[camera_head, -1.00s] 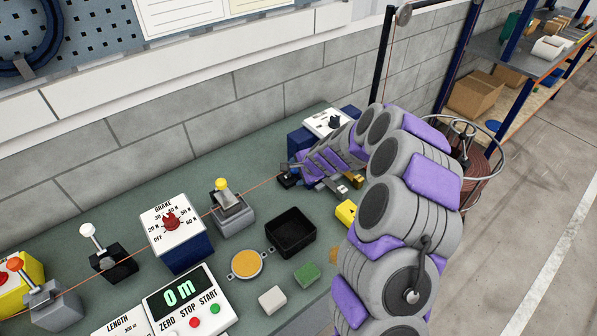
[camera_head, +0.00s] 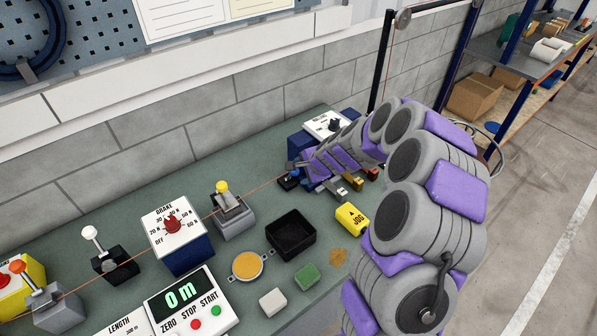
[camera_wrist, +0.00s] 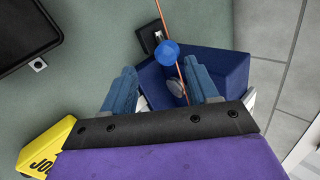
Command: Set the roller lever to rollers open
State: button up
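A small lever with a blue ball knob (camera_wrist: 168,53) stands on a black base (camera_wrist: 150,37) in the wrist view. The wire runs beside it. The same blue knob (camera_head: 294,173) shows at my gripper's end in the head view. No label marks it as the roller lever, and its set position is hard to tell. My gripper (camera_wrist: 162,80) is open, with one finger on each side and the knob just beyond, between the fingertip lines. Nothing is held. A round grey metal part (camera_wrist: 176,87) lies between the fingers. I cannot tell whether a finger touches anything.
A blue box (camera_wrist: 220,68) is close by the right finger. A yellow JOG box (camera_head: 352,218) and black tray (camera_head: 290,235) are near my arm. Other levers have yellow (camera_head: 222,187), white (camera_head: 89,232) and orange-red (camera_head: 17,266) knobs. A brake dial (camera_head: 172,224) stands left.

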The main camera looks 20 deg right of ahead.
jog(key=p+v, duration=0.1)
jog(key=v, duration=1.1)
jog(key=shift+s+r, duration=0.2)
jog(key=shift+r, duration=0.1)
jog(key=shift+d, duration=0.1)
jog(key=s+a+r+n+g+b, duration=0.1)
jog(key=s+a+r+n+g, duration=0.1)
jog(key=s+a+n, duration=0.55)
jog(key=s+a+r+n+g, duration=0.25)
jog(key=s+a, duration=0.25)
jog(key=s, duration=0.5)
jog(key=s+d+n+g+h, duration=0.1)
jog(key=s+d+n+g, duration=0.1)
jog(key=s, duration=0.8)
jog(key=s+d+n+g+h+b, duration=0.1)
jog(key=s+d+n+g+h, duration=0.1)
jog(key=s, duration=0.9)
jog(key=shift+s+f+n, duration=0.25)
jog(key=shift+f+n, duration=0.1)
jog(key=shift+n, duration=0.35)
